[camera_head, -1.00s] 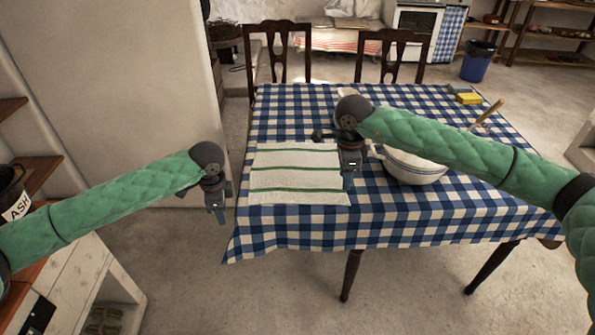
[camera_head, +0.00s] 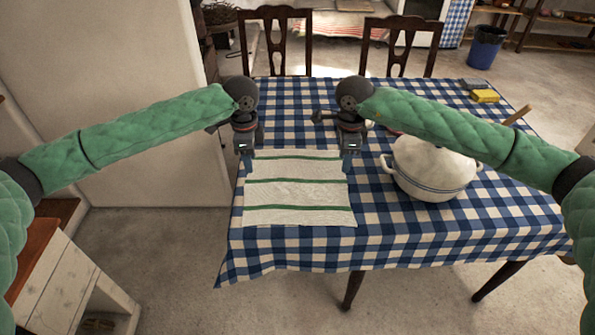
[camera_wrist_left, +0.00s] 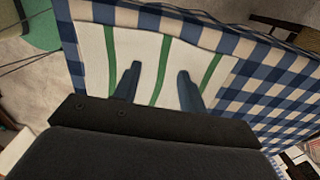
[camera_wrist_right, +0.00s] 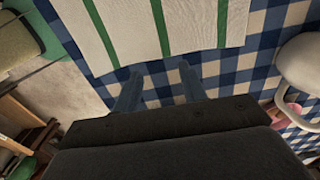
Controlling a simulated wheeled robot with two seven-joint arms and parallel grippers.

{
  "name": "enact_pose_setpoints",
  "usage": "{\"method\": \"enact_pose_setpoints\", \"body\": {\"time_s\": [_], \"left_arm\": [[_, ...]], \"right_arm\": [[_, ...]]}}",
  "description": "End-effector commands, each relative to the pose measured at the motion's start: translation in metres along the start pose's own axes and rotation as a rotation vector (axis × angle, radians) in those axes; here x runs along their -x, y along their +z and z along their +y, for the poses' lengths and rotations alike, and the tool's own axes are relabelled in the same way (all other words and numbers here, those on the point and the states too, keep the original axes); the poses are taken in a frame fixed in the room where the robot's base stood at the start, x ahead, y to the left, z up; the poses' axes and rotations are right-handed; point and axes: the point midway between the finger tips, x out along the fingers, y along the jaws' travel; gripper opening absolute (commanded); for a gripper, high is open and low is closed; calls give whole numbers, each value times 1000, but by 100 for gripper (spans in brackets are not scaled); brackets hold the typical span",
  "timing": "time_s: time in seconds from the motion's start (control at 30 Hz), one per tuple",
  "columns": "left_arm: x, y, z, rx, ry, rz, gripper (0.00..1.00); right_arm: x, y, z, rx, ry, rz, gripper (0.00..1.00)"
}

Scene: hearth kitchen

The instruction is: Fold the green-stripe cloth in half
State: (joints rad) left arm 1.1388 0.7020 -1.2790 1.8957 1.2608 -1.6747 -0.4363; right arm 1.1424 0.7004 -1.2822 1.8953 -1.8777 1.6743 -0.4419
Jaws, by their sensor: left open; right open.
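The green-stripe cloth (camera_head: 298,202), white with three green stripes, lies flat and unfolded on the checked tablecloth near the table's front left. In the head view its stripes run left to right. My left gripper (camera_head: 243,154) is open and empty, above the cloth's far left corner. In the left wrist view its fingers (camera_wrist_left: 157,78) show against the cloth (camera_wrist_left: 145,50). My right gripper (camera_head: 348,157) is open and empty by the far right corner. In the right wrist view its fingers (camera_wrist_right: 160,74) point at the cloth's edge (camera_wrist_right: 135,30) and overlap the checked fabric.
A white pot (camera_head: 430,172) with a blue line stands just right of the cloth, under my right forearm. A yellow block (camera_head: 485,96) and a wooden handle (camera_head: 518,115) are further right. Two chairs (camera_head: 275,38) stand behind the table.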

Motion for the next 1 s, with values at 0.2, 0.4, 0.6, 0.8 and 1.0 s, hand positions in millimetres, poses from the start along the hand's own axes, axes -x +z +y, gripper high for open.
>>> {"method": "enact_pose_setpoints", "body": {"time_s": [0.2, 0.4, 0.6, 0.8, 1.0], "left_arm": [[-13, -1, 0, -3, 3, -1, 42], [-41, -1, 1, -3, 3, 0, 42], [-65, -1, 0, -2, 3, 0, 42], [-78, -1, 1, -2, 2, 0, 42], [-80, -1, 0, -2, 2, 0, 42]], "right_arm": [[-14, 0, 0, 0, 1, 0, 42], [-42, 0, 1, 0, 2, 0, 42], [-66, 0, 0, -1, 1, 0, 42], [-78, 0, 0, 0, 1, 0, 42], [-80, 0, 0, 0, 0, 0, 42]]}}
